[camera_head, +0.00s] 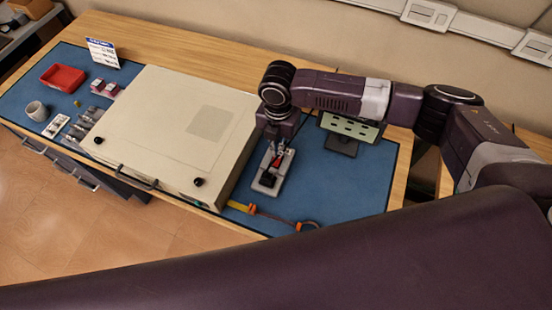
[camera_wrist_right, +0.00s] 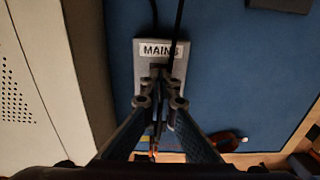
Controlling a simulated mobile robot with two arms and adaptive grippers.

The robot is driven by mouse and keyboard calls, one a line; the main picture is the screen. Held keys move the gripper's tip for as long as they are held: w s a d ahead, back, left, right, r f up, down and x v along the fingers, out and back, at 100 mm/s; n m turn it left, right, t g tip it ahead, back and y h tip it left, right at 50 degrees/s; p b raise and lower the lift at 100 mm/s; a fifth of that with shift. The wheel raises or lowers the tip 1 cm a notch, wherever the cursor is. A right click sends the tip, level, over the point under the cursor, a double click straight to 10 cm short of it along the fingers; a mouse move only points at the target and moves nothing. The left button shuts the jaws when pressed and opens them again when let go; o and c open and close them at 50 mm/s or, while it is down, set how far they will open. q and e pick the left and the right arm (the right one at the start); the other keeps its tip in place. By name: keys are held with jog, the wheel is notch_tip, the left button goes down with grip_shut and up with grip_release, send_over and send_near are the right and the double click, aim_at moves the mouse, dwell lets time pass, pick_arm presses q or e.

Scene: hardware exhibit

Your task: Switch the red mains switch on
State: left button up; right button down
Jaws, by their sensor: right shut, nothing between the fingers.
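The grey mains unit (camera_head: 262,187) lies on the blue mat, just right of the large beige case. In the right wrist view the same unit (camera_wrist_right: 147,75) carries a white label reading MAINS. My right gripper (camera_head: 275,163) points down over the unit, with its fingertips close together and empty. In the wrist view its fingertips (camera_wrist_right: 160,101) are over the unit, below the label, and cover its middle. A little red shows by the fingers in the head view. The switch is mostly hidden; I cannot tell its position or whether the fingers touch it. My left gripper is not in view.
The beige case (camera_head: 165,125) stands close left of the unit. A green panel on a stand (camera_head: 350,127) is behind right. A red tray (camera_head: 62,77) and a cup (camera_head: 37,111) are far left. The blue mat (camera_head: 350,190) is clear at right.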

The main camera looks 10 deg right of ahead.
jog(key=shift+f+b, duration=0.3)
jog(key=shift+f, duration=0.4)
jog(key=shift+r, duration=0.1)
notch_tip(320, 180, up, 7)
jog(key=p, duration=0.7)
dwell(0.5)
jog(key=shift+s, duration=0.1)
